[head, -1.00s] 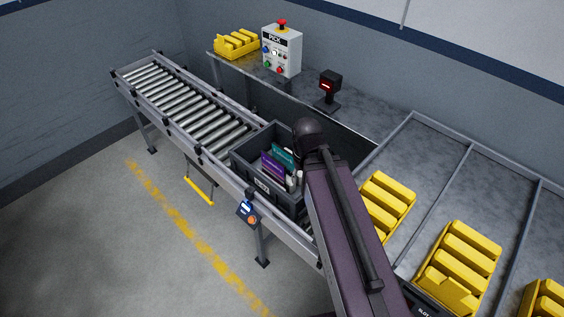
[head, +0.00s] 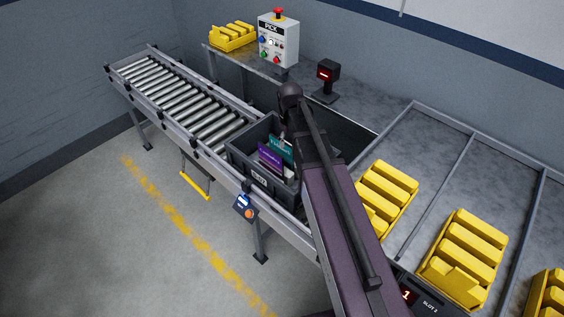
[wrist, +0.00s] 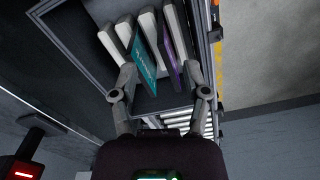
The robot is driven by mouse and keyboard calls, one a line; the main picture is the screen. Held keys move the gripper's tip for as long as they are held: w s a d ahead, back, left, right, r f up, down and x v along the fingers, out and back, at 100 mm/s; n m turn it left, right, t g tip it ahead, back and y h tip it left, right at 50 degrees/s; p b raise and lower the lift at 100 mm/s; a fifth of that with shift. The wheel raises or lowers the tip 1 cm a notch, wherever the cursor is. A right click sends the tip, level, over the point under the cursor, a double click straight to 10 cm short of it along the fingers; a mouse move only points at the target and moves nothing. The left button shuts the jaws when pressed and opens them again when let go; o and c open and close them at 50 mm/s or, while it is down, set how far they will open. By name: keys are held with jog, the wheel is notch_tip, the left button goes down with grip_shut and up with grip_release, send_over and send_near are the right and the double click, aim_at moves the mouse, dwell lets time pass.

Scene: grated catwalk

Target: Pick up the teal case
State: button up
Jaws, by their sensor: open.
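The teal case (head: 281,147) stands upright in a dark grey tote (head: 237,161) on the conveyor, beside a purple case (head: 268,159). In the wrist view the teal case (wrist: 143,62) lies between the two fingers of my gripper (wrist: 159,72), nearer the left finger. The purple case (wrist: 169,57) is just right of it, also between the fingers. My gripper is open; no clear contact with the teal case shows. In the head view my arm hides the right part of the tote and most of the gripper.
The tote walls are close to the fingers. A small scanner-like device (head: 327,77), a PICK control box (head: 278,42) and yellow bins (head: 386,190) stand on the bench beyond and to the right.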

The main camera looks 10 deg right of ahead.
aim_at(286, 152)
jog(key=w+f+n+b, duration=0.1)
jog(key=w, duration=0.3)
jog(key=w+f+n+b, duration=0.1)
jog(key=w, duration=0.4)
jog(key=w+f+n, duration=0.1)
jog(key=w, duration=0.3)
jog(key=shift+w+f+b, duration=0.2)
jog(key=shift+f+b, duration=0.2)
jog(key=shift+f, duration=0.1)
notch_tip(286, 152, down, 8)
jog(key=b, duration=0.8)
jog(key=shift+f+b, duration=0.25)
jog(key=shift+b, duration=0.05)
jog(key=shift+f, duration=0.1)
jog(key=shift+f+b, duration=2.5)
jog(key=shift+b, duration=0.1)
grip_shut()
